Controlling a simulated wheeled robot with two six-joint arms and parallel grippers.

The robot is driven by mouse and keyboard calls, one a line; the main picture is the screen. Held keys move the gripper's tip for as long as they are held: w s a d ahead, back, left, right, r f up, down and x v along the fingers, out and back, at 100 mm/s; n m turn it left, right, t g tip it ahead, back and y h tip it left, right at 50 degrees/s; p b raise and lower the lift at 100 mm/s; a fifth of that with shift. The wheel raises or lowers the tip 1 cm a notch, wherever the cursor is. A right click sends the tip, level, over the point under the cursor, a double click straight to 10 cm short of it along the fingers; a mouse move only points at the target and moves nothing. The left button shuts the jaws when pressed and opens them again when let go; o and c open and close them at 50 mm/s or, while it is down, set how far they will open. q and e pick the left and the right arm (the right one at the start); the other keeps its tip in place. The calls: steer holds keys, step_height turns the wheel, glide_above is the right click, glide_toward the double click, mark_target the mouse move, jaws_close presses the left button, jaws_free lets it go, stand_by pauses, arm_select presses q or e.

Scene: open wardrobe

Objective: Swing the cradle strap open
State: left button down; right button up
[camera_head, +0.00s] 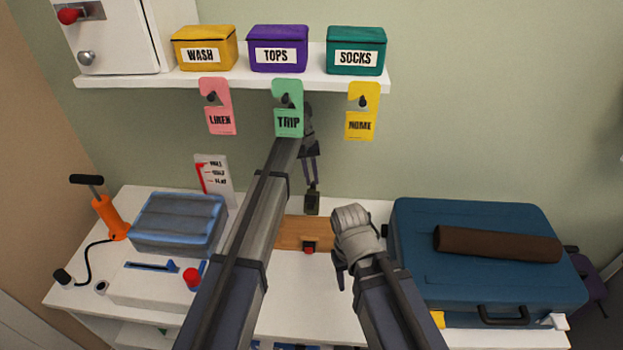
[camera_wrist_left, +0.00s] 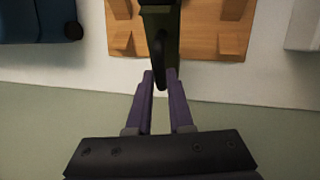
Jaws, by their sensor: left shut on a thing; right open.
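The wooden cradle (camera_head: 290,233) lies on the white table in the middle, partly hidden behind my left arm; its posts show in the left wrist view (camera_wrist_left: 204,42). A dark olive piece, apparently the cradle strap (camera_head: 312,205), stands at its back edge. My left gripper (camera_head: 314,184) points down and is shut on the black loop at the strap's end; this also shows in the left wrist view (camera_wrist_left: 160,78). A red button-like part (camera_head: 310,247) sits at the cradle's front edge. My right gripper (camera_head: 340,277) is open and empty beside the cradle's right front.
A blue suitcase (camera_head: 415,290) with a brown roll (camera_head: 498,244) stands at right. A grey-blue bundle (camera_head: 178,224), a white box with a red knob (camera_head: 150,290) and an orange pump (camera_head: 110,216) stand at left. A shelf (camera_head: 300,80) with bins and hanging tags is above.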

arm_select(q)
steer(key=c, duration=0.8)
jaws_free()
